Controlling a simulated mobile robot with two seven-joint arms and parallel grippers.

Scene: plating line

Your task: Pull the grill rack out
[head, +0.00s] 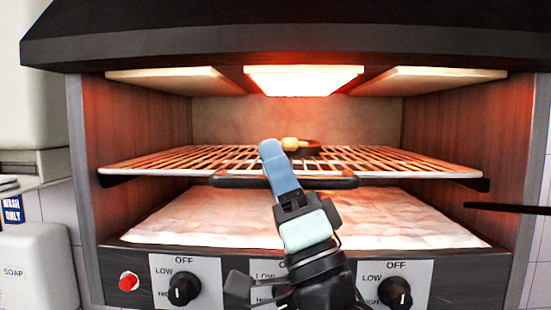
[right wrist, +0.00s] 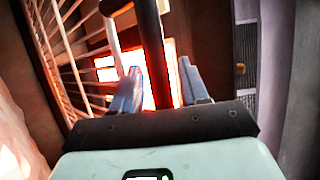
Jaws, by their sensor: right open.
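The grill rack (head: 410,162) is a wire rack inside the lit grill, level, above a pale, crinkled lower tray. Its dark handle bar (head: 232,181) runs along the rack's front edge. My right gripper (head: 272,155) is in front of the middle of the rack, its blue fingers overlapping the handle. In the right wrist view the two fingers (right wrist: 158,88) are apart, and the dark handle bar (right wrist: 152,40) appears in line with the gap between them. I cannot tell how deep it sits there. The rack's wires (right wrist: 70,45) show at left. My left gripper is not in view.
A small dark item with a yellowish part (head: 303,146) rests on the rack, partly hidden by my gripper. Control knobs (head: 184,289) and a red button (head: 129,281) are below. A thin dark rod (head: 505,208) juts in at right. A soap dispenser (head: 35,268) is at left.

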